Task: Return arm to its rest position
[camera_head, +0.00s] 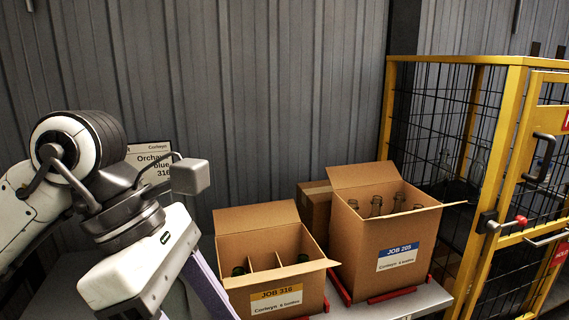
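My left arm comes in from the left, with its white and grey wrist in front of the wall. My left gripper (205,287) points down at the lower left, with pale purple finger-like parts running to the bottom edge. Its fingertips are cut off or hidden, so I cannot tell whether it is open or holds anything. It is just left of the open carton with the yellow JOB 316 label (277,299), apparently apart from it. My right gripper is not in view.
The JOB 316 carton has dividers and a few dark bottles. A taller open carton with a blue label (398,257) holds several bottles. Both stand on a grey table (405,307). A closed brown box (315,208) is behind. A yellow cage (509,130) stands right. A sign (150,163) is partly behind my arm.

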